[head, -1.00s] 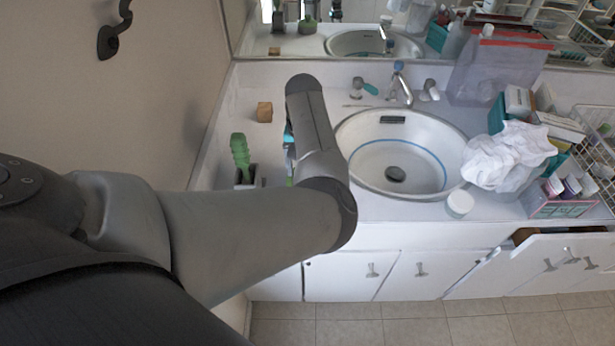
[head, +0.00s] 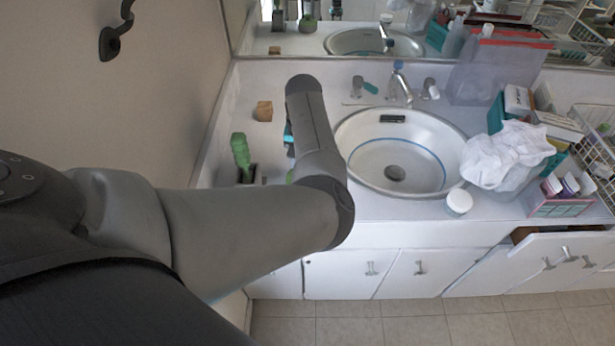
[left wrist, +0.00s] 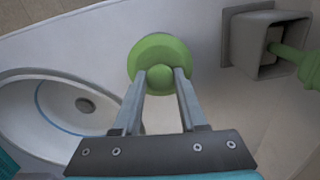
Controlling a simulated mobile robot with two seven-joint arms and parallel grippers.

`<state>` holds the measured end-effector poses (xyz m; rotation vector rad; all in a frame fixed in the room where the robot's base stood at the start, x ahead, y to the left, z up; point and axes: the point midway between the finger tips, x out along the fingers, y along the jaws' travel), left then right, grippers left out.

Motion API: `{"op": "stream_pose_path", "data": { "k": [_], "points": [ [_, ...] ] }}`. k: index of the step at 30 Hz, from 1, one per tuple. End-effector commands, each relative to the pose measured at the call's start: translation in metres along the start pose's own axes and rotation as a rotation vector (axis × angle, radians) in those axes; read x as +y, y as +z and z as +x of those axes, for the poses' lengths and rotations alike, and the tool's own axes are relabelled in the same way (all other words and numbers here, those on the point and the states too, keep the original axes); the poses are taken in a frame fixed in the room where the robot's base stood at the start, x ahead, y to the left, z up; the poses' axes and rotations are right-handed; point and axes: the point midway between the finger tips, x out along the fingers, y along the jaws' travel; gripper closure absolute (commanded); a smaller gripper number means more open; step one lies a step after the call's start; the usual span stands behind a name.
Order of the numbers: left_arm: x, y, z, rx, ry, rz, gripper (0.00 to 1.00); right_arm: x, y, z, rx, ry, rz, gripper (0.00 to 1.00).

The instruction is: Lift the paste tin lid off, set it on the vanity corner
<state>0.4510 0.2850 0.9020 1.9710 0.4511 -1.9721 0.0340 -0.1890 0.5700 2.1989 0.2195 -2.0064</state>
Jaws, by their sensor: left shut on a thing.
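The green round lid (left wrist: 160,48) with a round knob shows in the left wrist view. My left gripper (left wrist: 159,72) is shut on its knob, one finger on each side. Any tin body under the lid is hidden, so I cannot tell whether the lid touches a tin. In the head view my left forearm covers the gripper; only a sliver of green (head: 290,176) shows beside it. The white vanity top (head: 400,207) runs around the sink, and its back-left corner (head: 243,85) is bare. My right gripper is not in view.
A green-handled brush (head: 240,150) stands in a grey square holder (left wrist: 246,42) near the lid. A wooden block (head: 264,111) sits near the left wall. The sink (head: 362,165) lies right of my arm. A white jar (head: 459,202), cloth (head: 508,152) and boxes crowd the right.

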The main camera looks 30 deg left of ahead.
Motion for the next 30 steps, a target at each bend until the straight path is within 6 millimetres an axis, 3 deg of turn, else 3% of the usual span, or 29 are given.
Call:
{"op": "stream_pose_path", "data": {
  "k": [3, 30],
  "points": [
    [0.0001, -0.0001, -0.0002, 0.000, 0.000, 0.000, 1.00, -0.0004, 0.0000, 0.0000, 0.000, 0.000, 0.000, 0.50],
    [0.0000, -0.0002, -0.0053, 0.001, 0.000, 0.000, 1.00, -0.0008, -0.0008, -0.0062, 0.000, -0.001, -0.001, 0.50]
  ]
}}
